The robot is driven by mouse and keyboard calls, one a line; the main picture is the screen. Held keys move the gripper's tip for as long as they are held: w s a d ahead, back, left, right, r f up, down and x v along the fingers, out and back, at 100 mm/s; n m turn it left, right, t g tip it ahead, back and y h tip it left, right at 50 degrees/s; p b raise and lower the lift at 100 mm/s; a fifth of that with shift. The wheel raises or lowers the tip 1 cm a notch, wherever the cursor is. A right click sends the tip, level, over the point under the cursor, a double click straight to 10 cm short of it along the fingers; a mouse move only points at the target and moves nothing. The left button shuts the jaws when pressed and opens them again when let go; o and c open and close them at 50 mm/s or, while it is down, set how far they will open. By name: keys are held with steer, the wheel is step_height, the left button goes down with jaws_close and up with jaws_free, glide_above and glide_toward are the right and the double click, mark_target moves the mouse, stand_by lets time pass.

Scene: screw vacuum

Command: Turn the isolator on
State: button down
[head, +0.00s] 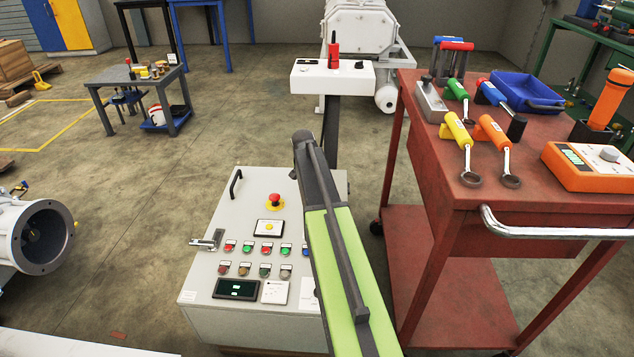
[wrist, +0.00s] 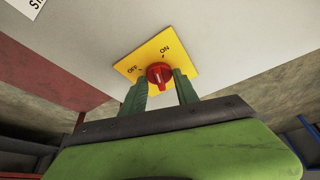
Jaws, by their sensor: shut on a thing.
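The isolator is a red rotary knob (wrist: 159,74) on a yellow plate (wrist: 128,66), seen in the wrist view on a pale panel. The plate reads OFF at the left and ON at the right. My gripper (wrist: 161,84) has its two green fingers on either side of the knob and is shut on it. I cannot tell clearly which mark the knob points to. In the head view my arm reaches up the middle beside the grey control cabinet (head: 205,272), and the isolator and my fingertips do not show.
The cabinet's top carries a red emergency button (head: 274,200), several small buttons and a handle (head: 235,184). A red trolley (head: 460,237) with tools stands close on the right. A white box (head: 305,80) on a dark post stands behind.

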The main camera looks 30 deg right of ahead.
steer(key=m+g, duration=0.1)
steer(key=m, duration=0.3)
steer(key=shift+d+m+g+h, duration=0.15)
steer(key=shift+m+g+h, duration=0.15)
steer(key=shift+g, duration=0.1)
stand_by(0.4)
steer(key=c, duration=1)
jaws_free()
steer(key=shift+o, duration=0.2)
steer(key=shift+r, duration=0.1)
